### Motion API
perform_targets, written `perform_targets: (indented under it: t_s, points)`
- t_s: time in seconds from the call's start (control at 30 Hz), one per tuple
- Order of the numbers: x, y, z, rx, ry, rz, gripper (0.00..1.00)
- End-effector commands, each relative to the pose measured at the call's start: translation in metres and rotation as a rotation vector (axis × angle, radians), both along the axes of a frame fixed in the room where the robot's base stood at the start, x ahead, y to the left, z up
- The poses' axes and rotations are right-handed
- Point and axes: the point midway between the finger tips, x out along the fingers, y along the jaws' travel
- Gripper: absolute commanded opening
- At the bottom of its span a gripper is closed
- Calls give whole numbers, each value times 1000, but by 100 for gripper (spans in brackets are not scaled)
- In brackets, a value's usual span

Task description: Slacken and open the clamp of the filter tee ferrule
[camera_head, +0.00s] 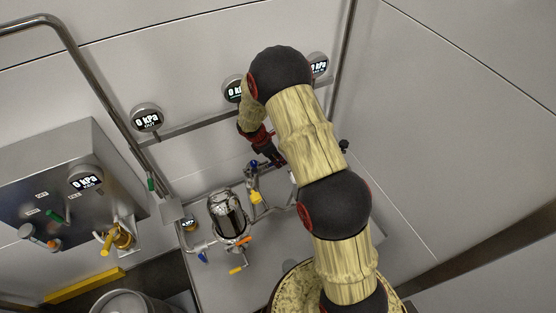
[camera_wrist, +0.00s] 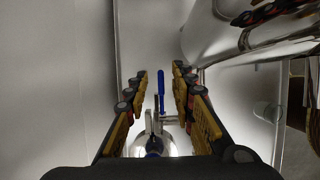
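My gripper (camera_head: 270,155) hangs over the small pipework at the back of the bench in the head view. In the wrist view my gripper (camera_wrist: 160,74) has its two fingers spread apart, with nothing held. A blue handle (camera_wrist: 161,80) shows between the fingertips. Below it are upright metal parts (camera_wrist: 150,122) and a second blue part (camera_wrist: 153,146) over a shiny round metal surface. In the head view a blue-topped fitting (camera_head: 251,167) is just left of the gripper. I cannot tell which part is the ferrule clamp, or whether it is tight; my arm and gripper hide part of the area.
A shiny metal vessel (camera_head: 227,214) stands left of the fitting, with an orange handle (camera_head: 240,240) below it. A yellow handle (camera_head: 256,197) is close under the gripper. Gauges (camera_head: 147,119) line the back wall. A steel box (camera_head: 75,185) is at left.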

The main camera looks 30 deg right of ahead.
Motion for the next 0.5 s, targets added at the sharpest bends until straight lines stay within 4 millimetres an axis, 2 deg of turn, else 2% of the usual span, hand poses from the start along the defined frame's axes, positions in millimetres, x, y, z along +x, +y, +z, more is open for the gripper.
perform_targets:
  t_s: [0.3,0.5]
  points:
    - [0,-1,-3,0,0,0,25]
    - [0,-1,-3,0,1,0,14]
